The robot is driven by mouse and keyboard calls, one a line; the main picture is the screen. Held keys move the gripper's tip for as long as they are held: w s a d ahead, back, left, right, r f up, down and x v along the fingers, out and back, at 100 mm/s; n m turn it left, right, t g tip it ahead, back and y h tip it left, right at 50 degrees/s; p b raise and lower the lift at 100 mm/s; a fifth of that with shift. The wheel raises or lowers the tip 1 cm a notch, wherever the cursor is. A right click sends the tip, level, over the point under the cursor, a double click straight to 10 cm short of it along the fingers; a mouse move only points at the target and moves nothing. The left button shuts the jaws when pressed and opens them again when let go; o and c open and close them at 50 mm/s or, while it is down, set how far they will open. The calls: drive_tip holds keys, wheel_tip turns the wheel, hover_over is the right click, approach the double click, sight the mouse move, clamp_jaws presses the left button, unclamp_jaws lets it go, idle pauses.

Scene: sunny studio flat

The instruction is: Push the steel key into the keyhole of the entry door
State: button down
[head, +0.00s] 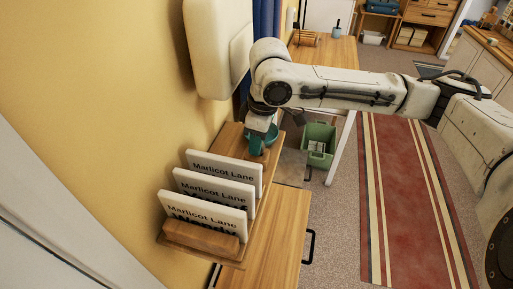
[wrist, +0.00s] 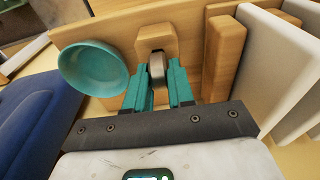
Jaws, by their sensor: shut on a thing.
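My gripper (head: 262,140) is over the far part of a wooden wall shelf in the head view. In the wrist view its teal fingers (wrist: 158,82) are shut on a grey metal piece, which looks like the steel key (wrist: 157,66). The key's far end is at a small wooden block (wrist: 155,35); I cannot tell whether it still sits in it. The key cannot be made out in the head view. A pale panel at the lower left (head: 45,235) may be the entry door. No keyhole shows.
A teal bowl (wrist: 92,68) stands close beside the block. Several upright white "Marlicot Lane" cards (head: 205,215) fill the near shelf (head: 226,262). A wooden cabinet top (head: 280,225) lies below. A green bin (head: 318,143) and striped rug (head: 405,200) are on the floor right.

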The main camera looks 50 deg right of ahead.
idle(0.4)
drive_tip(key=shift+r+p, duration=2.9)
drive_tip(key=shift+r, duration=0.1)
drive_tip(key=shift+s, duration=0.1)
